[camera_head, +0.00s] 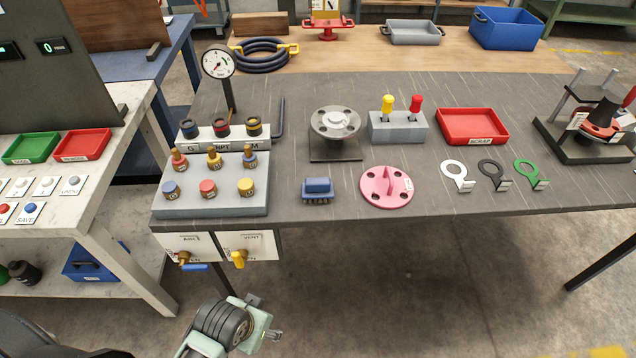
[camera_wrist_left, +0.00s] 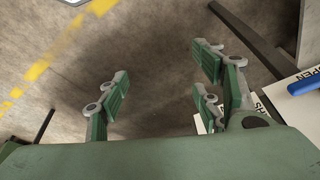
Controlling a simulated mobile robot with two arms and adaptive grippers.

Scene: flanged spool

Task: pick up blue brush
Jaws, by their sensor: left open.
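The blue brush (camera_head: 317,189) lies on the dark workbench (camera_head: 420,180) near its front edge, bristles down, between the grey block with colored plugs and the pink flange disc. My left gripper (camera_head: 262,318) is low in front of the bench, below the tabletop and short of the brush, with nothing in it. In the left wrist view my left gripper (camera_wrist_left: 160,95) has its fingers spread wide apart over bare floor. The brush does not show in that view. My right gripper is in neither view.
The grey plug block (camera_head: 212,205) stands left of the brush and the pink disc (camera_head: 386,187) right of it. A metal flange on a stand (camera_head: 335,124) is behind. Valve panels (camera_head: 248,246) hang under the bench's front edge, near my left gripper.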

